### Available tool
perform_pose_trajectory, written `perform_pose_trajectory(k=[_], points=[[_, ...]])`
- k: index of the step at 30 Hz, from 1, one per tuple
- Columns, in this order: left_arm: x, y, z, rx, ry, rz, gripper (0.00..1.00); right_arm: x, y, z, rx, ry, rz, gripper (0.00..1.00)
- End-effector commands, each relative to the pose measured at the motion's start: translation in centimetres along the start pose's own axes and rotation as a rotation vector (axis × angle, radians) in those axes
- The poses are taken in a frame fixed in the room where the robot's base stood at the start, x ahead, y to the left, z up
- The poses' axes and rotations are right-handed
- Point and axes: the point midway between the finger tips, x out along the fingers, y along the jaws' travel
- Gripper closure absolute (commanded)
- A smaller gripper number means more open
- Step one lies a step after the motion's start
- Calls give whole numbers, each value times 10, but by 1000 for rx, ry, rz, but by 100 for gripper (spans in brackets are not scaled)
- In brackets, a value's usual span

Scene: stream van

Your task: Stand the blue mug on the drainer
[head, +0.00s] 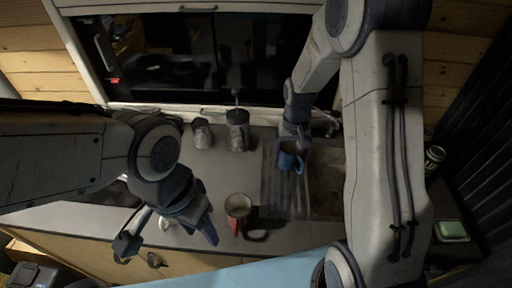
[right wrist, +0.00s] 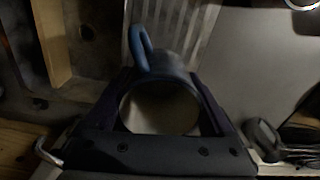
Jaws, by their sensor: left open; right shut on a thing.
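The blue mug (head: 290,161) is at the ridged drainer (head: 284,200) in the head view, about upright, its handle toward the near side. My right gripper (head: 296,136) is shut on the mug from the far side. In the right wrist view the mug (right wrist: 162,72) sits between the fingers, its pale inside and blue handle showing, with drainer ridges (right wrist: 195,20) beyond. I cannot tell whether its base touches the drainer. My left gripper (head: 168,243) is open over the counter's front edge, away from the blue mug.
A red mug with a pale inside (head: 236,222) stands on the counter left of the drainer. A small white item (head: 165,222) shows by my left gripper. Two dark-topped containers (head: 201,134) (head: 237,138) stand at the back. A tap (head: 332,122) is behind the drainer.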

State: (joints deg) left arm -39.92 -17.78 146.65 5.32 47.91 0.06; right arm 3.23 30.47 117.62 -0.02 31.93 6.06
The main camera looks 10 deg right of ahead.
Motion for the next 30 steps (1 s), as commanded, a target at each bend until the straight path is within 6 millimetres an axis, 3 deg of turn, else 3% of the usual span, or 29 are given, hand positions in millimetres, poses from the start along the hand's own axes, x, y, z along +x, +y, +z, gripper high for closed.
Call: perform_pose_trajectory(k=[1, 3, 7, 11, 14, 24, 30], points=[[24, -2, 2, 0, -1, 0, 50, 6, 14, -11, 93, 11, -1, 77], [39, -3, 2, 1, -1, 0, 50, -1, 30, -21, 221, 11, -2, 77], [57, -4, 3, 1, -1, 0, 50, -17, 56, -30, 411, 7, -2, 77], [59, -4, 4, 2, -1, 0, 50, -26, 64, -36, 503, 2, -1, 77], [52, -4, 3, 1, -1, 0, 50, -21, 56, -47, 514, -4, 0, 77], [24, -2, 1, 0, -1, 0, 50, 23, 8, -106, 510, -2, 0, 77], [18, -1, 1, -1, -1, 0, 50, 37, -4, -122, 511, 1, -1, 77]])
